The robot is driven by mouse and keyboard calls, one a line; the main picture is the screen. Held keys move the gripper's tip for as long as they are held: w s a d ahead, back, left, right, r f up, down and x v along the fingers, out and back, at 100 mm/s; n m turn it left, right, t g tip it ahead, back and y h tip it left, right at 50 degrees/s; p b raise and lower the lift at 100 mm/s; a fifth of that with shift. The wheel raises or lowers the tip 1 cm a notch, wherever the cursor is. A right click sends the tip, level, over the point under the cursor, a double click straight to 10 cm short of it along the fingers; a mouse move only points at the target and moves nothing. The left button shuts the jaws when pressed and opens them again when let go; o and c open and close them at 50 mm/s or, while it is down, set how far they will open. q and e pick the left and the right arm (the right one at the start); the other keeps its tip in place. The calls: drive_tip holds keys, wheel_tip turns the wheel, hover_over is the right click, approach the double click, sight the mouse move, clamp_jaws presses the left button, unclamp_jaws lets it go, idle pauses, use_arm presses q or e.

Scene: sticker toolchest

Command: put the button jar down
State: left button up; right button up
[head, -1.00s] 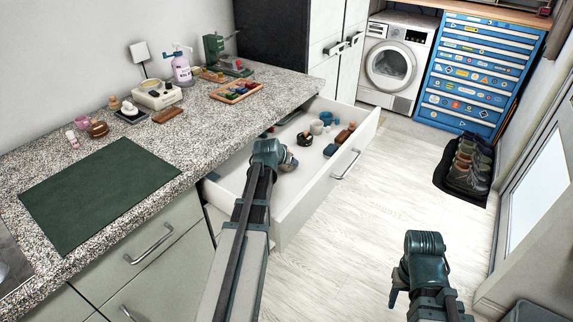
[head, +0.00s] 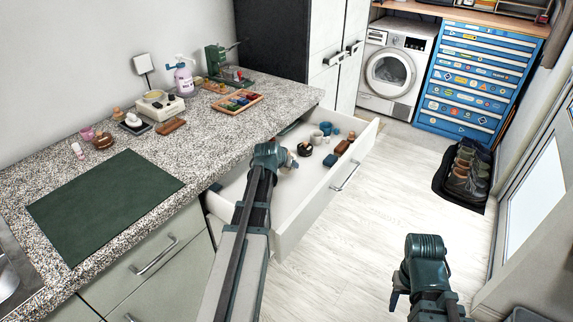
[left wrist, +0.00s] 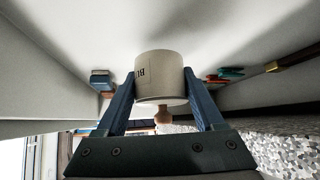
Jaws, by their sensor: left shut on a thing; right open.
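The button jar (left wrist: 160,80) is a pale, round jar with dark lettering, part of it reading "BU". My left gripper (left wrist: 160,92) is shut on it, with one blue finger on each side. In the head view the left gripper (head: 272,157) is over the open drawer (head: 300,225), and most of the jar is hidden behind it. I cannot tell whether the jar touches the drawer floor. My right gripper (head: 424,275) is open and empty above the floor at the right; its fingertips are mostly hidden.
In the drawer are a dark round item (head: 304,150), a grey-blue cup (head: 317,137), a blue block (head: 330,160) and brown items (head: 343,146). The countertop (head: 215,130) holds a green mat (head: 105,205) and a tray of coloured pieces (head: 238,102).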

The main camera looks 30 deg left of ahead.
use_arm(q)
wheel_tip(320, 180, up, 6)
drive_tip(key=p, duration=0.5)
drive_tip(key=shift+r, duration=0.25)
